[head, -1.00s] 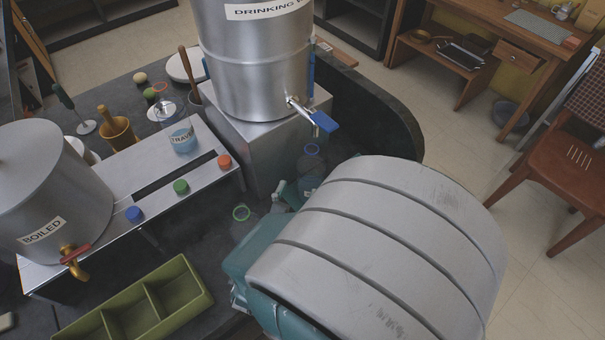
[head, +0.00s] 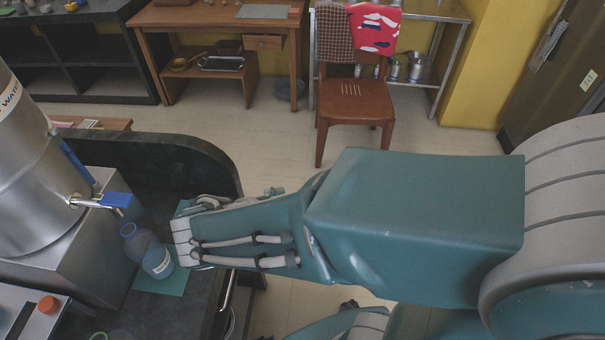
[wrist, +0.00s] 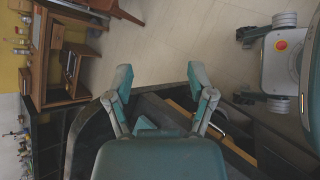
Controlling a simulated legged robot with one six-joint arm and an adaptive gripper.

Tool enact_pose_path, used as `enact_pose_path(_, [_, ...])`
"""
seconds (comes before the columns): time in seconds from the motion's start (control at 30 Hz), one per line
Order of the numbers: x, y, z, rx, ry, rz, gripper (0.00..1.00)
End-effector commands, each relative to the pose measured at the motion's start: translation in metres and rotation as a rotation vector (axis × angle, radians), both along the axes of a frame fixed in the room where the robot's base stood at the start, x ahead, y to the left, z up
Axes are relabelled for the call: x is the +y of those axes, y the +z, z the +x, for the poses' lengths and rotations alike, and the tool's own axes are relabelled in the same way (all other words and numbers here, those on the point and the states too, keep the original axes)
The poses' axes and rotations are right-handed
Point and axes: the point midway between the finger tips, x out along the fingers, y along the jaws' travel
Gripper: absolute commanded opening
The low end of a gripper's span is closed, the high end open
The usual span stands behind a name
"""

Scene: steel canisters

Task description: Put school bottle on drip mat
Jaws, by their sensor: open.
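A translucent blue bottle (head: 148,250) with a white label stands upright on a teal mat (head: 172,285) in the head view, beside the metal stand under the tap. The label's writing is too small to read. The mat lies on the dark counter near its right edge, partly hidden by my arm. My gripper (wrist: 163,82) is open in the wrist view, with nothing between its fingers. Beyond them are the dark counter edge and the floor. In the head view, my arm hides most of the gripper, just right of the bottle; the two are apart.
The large drinking-water canister (head: 25,170) stands on a metal stand (head: 75,235) left of the bottle; its blue-handled tap (head: 117,200) juts out nearby. A curved dark counter wall (head: 190,150) rises behind. A chair (head: 365,100) and desk (head: 215,25) stand beyond open floor.

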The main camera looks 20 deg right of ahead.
Motion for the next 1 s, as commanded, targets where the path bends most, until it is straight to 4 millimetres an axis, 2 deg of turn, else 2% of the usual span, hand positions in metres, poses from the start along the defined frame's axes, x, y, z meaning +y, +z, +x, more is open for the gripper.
enact_pose_path(0.03, [-0.014, 0.003, -0.007, -0.018, -0.107, 0.098, 0.71])
enact_pose_path(0.2, [-0.038, 0.011, -0.030, -0.094, -0.434, 0.435, 0.71])
enact_pose_path(0.4, [-0.047, 0.032, -0.047, -0.263, -0.771, 0.841, 0.71])
enact_pose_path(0.6, [-0.048, 0.062, -0.051, -0.448, -0.988, 1.162, 0.71])
enact_pose_path(0.73, [-0.048, 0.072, -0.051, -0.502, -1.037, 1.250, 0.71])
enact_pose_path(1.0, [-0.048, 0.073, -0.051, -0.504, -1.042, 1.260, 0.71])
